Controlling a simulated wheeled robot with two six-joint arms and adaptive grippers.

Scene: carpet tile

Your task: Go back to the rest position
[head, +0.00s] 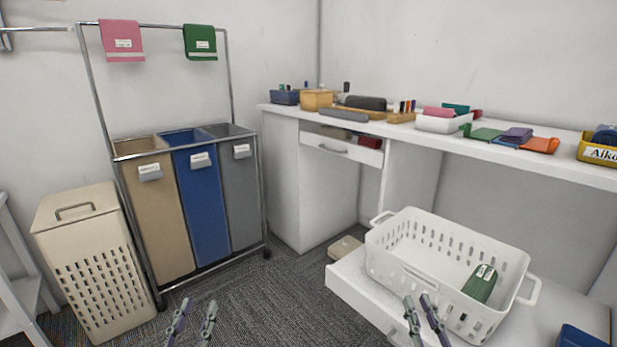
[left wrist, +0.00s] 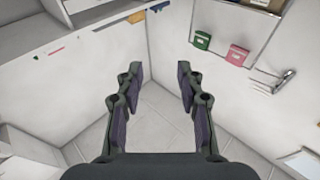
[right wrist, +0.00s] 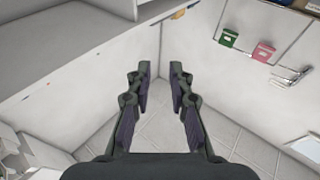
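My left gripper (head: 192,322) is low in the head view, in front of the carpet and apart from everything. Its fingers are spread with nothing between them, as the left wrist view (left wrist: 158,92) also shows. My right gripper (head: 425,320) is low at the right of centre, in front of the white stand that bears the laundry basket. Its fingers are spread and empty too, as the right wrist view (right wrist: 160,92) shows. Both grippers point upward and hold nothing.
A white basket (head: 440,238) with a green folded cloth (head: 480,284) stands on a low white stand (head: 352,285). A three-bin sorter (head: 205,212) and beige hamper (head: 92,262) stand left. A long counter (head: 560,172) runs along the right wall. Carpet (head: 262,300) between is clear.

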